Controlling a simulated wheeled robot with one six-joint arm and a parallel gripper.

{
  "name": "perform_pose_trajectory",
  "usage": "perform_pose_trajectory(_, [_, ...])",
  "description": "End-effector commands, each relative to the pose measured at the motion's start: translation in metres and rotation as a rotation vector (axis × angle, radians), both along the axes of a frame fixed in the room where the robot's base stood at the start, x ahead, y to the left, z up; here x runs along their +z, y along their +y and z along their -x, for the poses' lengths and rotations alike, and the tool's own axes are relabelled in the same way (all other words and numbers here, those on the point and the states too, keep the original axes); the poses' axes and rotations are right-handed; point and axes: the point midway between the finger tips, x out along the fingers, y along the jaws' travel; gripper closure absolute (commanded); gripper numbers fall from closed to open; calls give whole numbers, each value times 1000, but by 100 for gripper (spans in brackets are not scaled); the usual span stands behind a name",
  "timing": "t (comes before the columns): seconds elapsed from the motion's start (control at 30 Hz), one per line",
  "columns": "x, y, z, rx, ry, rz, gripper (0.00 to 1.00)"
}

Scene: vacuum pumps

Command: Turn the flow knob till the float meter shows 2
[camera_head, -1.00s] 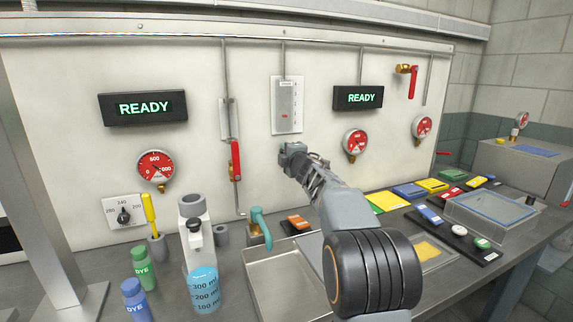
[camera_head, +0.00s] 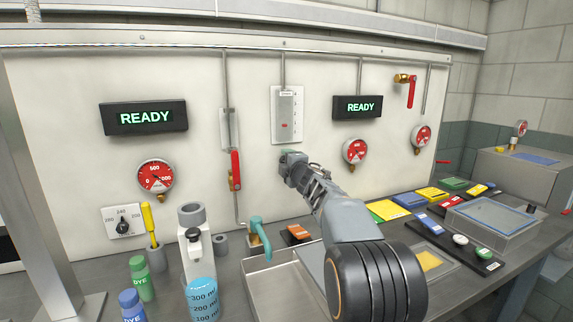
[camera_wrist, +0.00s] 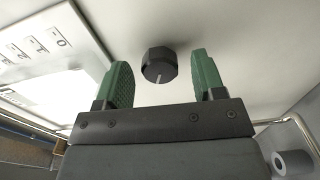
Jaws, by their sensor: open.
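The flow knob (camera_wrist: 159,66) is black with a pale pointer line, and shows between my fingertips in the wrist view. My gripper (camera_wrist: 158,80) is open, with one green pad to each side of the knob and apart from it. In the head view my gripper (camera_head: 287,157) is at the panel just below the float meter, and the knob is hidden there. The float meter (camera_head: 287,115) is a pale upright plate with a red float in its lower half. Its number scale (camera_wrist: 40,42) shows at left in the wrist view; the float's reading is too small to tell.
A red-handled valve (camera_head: 235,170) on a pipe is left of my gripper. A red dial gauge (camera_head: 355,151) is to its right.

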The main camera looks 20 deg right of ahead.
Motion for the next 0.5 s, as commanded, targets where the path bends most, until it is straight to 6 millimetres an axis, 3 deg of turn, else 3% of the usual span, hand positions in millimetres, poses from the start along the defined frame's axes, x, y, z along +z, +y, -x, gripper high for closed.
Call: perform_pose_trajectory(0.5, [0,0,14,0,0,0,37])
